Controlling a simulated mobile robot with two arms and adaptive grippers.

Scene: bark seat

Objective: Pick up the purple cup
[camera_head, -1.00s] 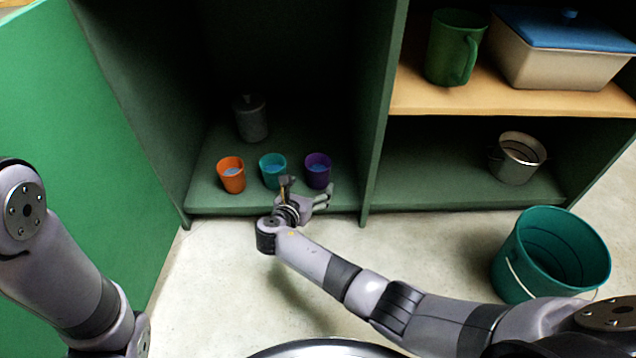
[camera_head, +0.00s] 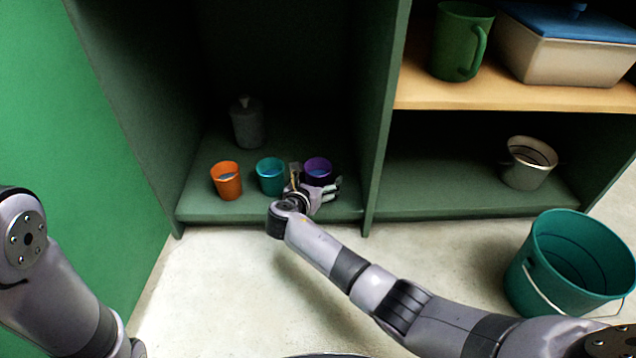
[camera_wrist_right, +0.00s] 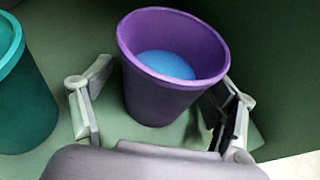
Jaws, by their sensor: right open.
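The purple cup (camera_head: 318,167) stands upright on the low green shelf, at the right end of a row of cups. In the right wrist view the purple cup (camera_wrist_right: 155,95) has a blue inside bottom and sits between the open fingers of my right gripper (camera_wrist_right: 160,118). The fingers are on either side of its near part; I cannot tell whether they touch it. In the head view my right gripper (camera_head: 314,186) hides the cup's lower front. My left gripper is out of view; only my left arm shows at the left edge.
A teal cup (camera_head: 270,177) stands just left of the purple cup and also shows in the wrist view (camera_wrist_right: 22,100). An orange cup (camera_head: 227,182) is further left. A grey canister (camera_head: 247,125) stands behind. The cabinet's divider (camera_head: 377,130) is close on the right. A teal bucket (camera_head: 570,262) stands on the floor.

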